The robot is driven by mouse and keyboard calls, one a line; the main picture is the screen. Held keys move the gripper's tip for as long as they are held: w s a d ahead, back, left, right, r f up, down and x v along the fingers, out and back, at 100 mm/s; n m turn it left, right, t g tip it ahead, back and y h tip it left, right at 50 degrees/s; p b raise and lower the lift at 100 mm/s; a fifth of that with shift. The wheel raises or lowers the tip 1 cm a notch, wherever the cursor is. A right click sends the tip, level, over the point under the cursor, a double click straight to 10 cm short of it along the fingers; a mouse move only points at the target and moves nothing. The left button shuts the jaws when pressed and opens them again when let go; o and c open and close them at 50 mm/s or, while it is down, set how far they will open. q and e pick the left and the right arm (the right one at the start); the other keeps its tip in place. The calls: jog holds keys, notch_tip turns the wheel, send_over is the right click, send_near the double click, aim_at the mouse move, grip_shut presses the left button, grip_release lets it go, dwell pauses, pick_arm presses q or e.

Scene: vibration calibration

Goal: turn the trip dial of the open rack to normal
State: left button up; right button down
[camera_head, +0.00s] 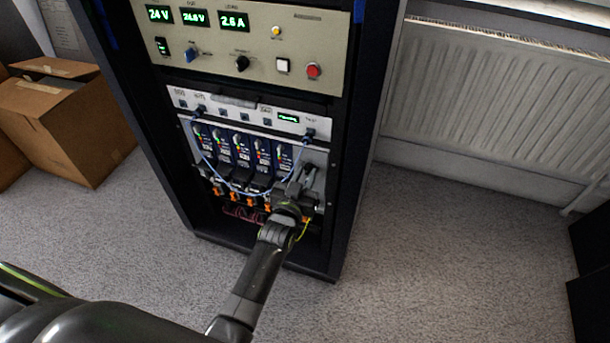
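The open rack (350,120) stands upright in the middle of the view, its front uncovered. Its beige upper panel (285,45) carries a blue knob (190,54) and a black knob (242,63); their labels are too small to read. Lower down is a row of dark blue modules (241,151) with small lights. My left gripper (299,181) is at the right end of this row, in front of the rack. It covers part of the rack there, so any dial behind it is hidden. Its finger gap is too small to judge. My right gripper is not in view.
Blue cables (208,165) hang across the modules, close to my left gripper. Orange connectors (234,197) sit below. A cardboard box (65,125) stands left of the rack and a radiator (490,100) is on the right. Grey carpet (440,250) is clear right of the rack.

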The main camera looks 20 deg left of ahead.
pick_arm(q)
grip_shut()
jog(key=shift+n+p, duration=0.3)
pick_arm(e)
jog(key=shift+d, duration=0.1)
pick_arm(q)
jog(key=shift+r+n+p, duration=0.1)
jog(key=shift+n+p, duration=0.4)
jog(key=n+p, duration=0.2)
jog(key=n, duration=0.1)
jog(key=n+p, duration=0.1)
jog(key=n, duration=0.2)
jog(key=shift+p, duration=0.3)
jog(key=shift+n+p, duration=0.45)
jog(key=shift+n, duration=1.15)
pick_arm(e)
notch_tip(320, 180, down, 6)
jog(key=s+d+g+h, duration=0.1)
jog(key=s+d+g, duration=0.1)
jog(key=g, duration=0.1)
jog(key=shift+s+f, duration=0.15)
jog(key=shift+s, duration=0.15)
pick_arm(q)
jog(key=shift+f, duration=0.2)
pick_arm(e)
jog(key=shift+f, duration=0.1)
